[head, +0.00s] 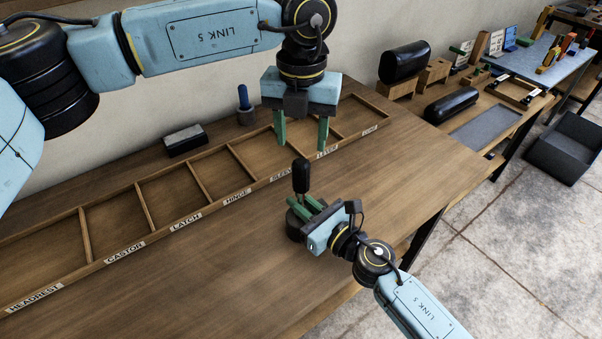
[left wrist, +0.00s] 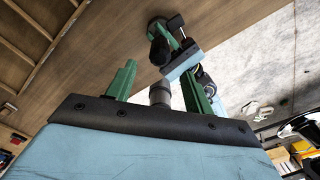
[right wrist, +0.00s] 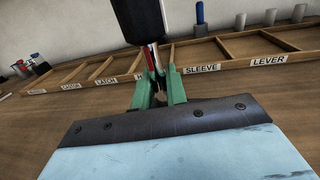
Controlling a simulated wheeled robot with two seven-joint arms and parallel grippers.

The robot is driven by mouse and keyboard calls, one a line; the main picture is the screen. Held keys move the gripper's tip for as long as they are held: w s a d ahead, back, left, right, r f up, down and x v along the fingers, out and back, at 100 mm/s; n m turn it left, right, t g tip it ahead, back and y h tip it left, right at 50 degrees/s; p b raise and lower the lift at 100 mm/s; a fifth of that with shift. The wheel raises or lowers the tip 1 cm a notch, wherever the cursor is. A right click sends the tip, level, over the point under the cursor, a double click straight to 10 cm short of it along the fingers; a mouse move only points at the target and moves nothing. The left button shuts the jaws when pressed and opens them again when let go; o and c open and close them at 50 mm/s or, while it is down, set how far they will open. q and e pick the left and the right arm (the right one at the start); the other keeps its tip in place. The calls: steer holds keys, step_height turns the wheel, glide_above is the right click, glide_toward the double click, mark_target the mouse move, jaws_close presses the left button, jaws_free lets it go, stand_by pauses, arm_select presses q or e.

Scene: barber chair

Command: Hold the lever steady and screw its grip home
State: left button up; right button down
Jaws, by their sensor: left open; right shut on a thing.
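The black grip (head: 301,175) stands upright on top of the lever, above my right gripper; it also shows in the left wrist view (left wrist: 159,51) and in the right wrist view (right wrist: 138,20). My right gripper (head: 304,206) is shut on the lever's thin rod (right wrist: 155,60), just below the grip. Metal and a red part of the rod show there. The lever's round dark base (head: 293,228) sits on the bench, partly hidden by the gripper. My left gripper (head: 301,134) is open and empty, pointing down, above and behind the grip, apart from it.
A wooden divided tray (head: 82,235) with labelled compartments runs along the back of the bench (head: 180,290). Behind it stand a dark block (head: 185,140) and a blue peg in a grey holder (head: 244,103). The front of the bench is clear. Another cluttered table is at the right.

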mark_target(301, 175)
arm_select(q)
step_height(301, 175, down, 10)
steer(key=shift+f, duration=0.1)
stand_by(0.4)
steer(key=c, duration=1)
steer(key=shift+o, duration=0.2)
